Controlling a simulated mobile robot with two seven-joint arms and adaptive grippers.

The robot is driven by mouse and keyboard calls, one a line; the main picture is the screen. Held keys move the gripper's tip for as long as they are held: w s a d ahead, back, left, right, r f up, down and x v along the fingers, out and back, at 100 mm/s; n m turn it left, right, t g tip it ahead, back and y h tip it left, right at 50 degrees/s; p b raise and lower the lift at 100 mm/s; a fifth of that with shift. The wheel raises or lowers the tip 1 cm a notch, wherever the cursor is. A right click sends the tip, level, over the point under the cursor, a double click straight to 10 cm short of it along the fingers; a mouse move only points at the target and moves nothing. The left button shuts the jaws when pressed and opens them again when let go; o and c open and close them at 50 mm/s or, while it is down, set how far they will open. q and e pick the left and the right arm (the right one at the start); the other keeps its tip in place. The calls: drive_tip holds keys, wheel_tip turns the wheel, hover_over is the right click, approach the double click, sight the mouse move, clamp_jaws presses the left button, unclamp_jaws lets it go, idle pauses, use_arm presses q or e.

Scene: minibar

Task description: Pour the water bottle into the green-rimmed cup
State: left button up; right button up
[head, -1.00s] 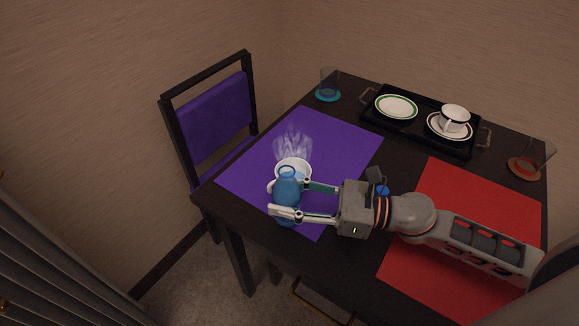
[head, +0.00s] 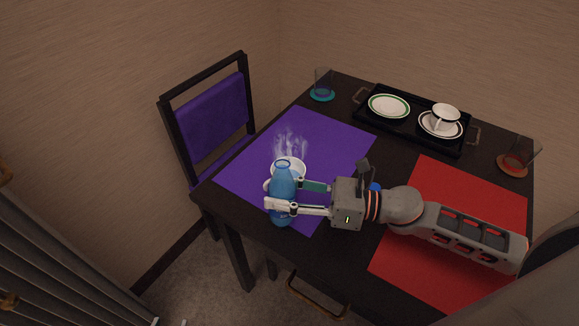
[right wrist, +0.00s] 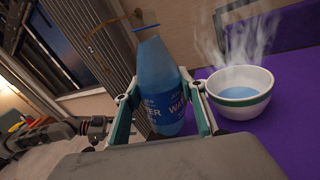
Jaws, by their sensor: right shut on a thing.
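My right gripper (head: 285,196) is shut on the blue water bottle (head: 283,211), whose neck points up. The bottle also shows between the fingers in the right wrist view (right wrist: 163,90). The white cup (head: 290,164) stands on the purple mat just behind the bottle, which partly hides it in the head view. In the right wrist view the cup (right wrist: 240,107) has a green band, holds bluish liquid and steams; the bottle is beside it, apart. My left gripper (head: 169,322) barely enters the head view's bottom edge, fingertips apart and empty.
The purple mat (head: 325,150) and red mat (head: 480,205) lie on the dark table. A black tray (head: 412,132) at the back holds a green-rimmed plate (head: 389,106) and a white cup on a saucer (head: 441,125). Glasses stand at the back left (head: 323,82) and right (head: 520,155).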

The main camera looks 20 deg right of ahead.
drive_tip(key=shift+w+r+m+p, duration=0.15)
drive_tip(key=shift+r+m+p, duration=0.1)
drive_tip(key=shift+m+p, duration=0.45)
drive_tip(key=shift+w+d+f+m+p, duration=0.1)
drive_tip(key=shift+w+m+p, duration=0.1)
drive_tip(key=shift+m+p, duration=0.7)
drive_tip(key=shift+f, duration=0.2)
use_arm(q)
drive_tip(key=shift+s+d+r, duration=0.2)
drive_tip(key=shift+s+r, duration=0.05)
drive_tip(key=shift+r, duration=0.2)
drive_tip(key=shift+s+d+r, duration=0.15)
drive_tip(key=shift+s+r, duration=0.1)
drive_tip(key=shift+r, duration=0.15)
use_arm(e)
drive_tip(key=shift+m, duration=0.3)
use_arm(q)
drive_tip(key=shift+r, duration=0.15)
drive_tip(key=shift+s+d+r+p, duration=0.1)
drive_tip(key=shift+p, duration=0.2)
use_arm(e)
drive_tip(key=shift+w+d+f+m, duration=0.1)
drive_tip(key=shift+w+m, duration=0.05)
drive_tip(key=shift+m, duration=0.45)
